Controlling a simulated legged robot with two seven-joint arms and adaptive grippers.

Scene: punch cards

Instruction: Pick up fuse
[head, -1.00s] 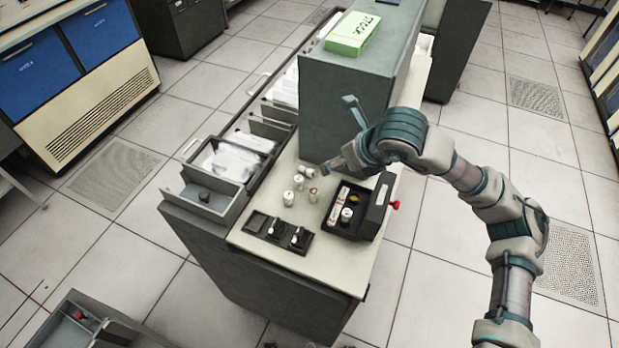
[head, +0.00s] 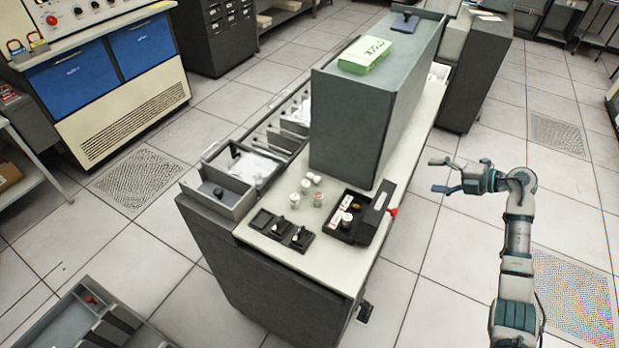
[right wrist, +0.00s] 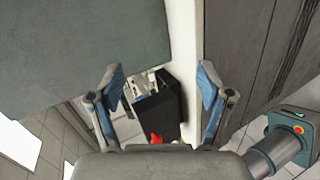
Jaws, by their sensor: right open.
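Several small white cylinders that look like fuses (head: 294,201) stand or lie on the cream counter top (head: 330,270). One of them lies on its side near the grey cabinet. A black open box (head: 345,228) with a red knob (head: 393,212) holds more light-coloured pieces. My right gripper (head: 437,175) is open and empty, out to the right of the counter over the floor. In the right wrist view its two fingers (right wrist: 160,95) are spread, with the black box (right wrist: 158,112) and red knob seen between them. My left gripper is not in view.
A tall grey cabinet (head: 360,115) with a green box (head: 364,55) on top rises behind the fuses. Black switch blocks (head: 281,230) sit at the counter's front. Open drawers (head: 228,190) line its left side.

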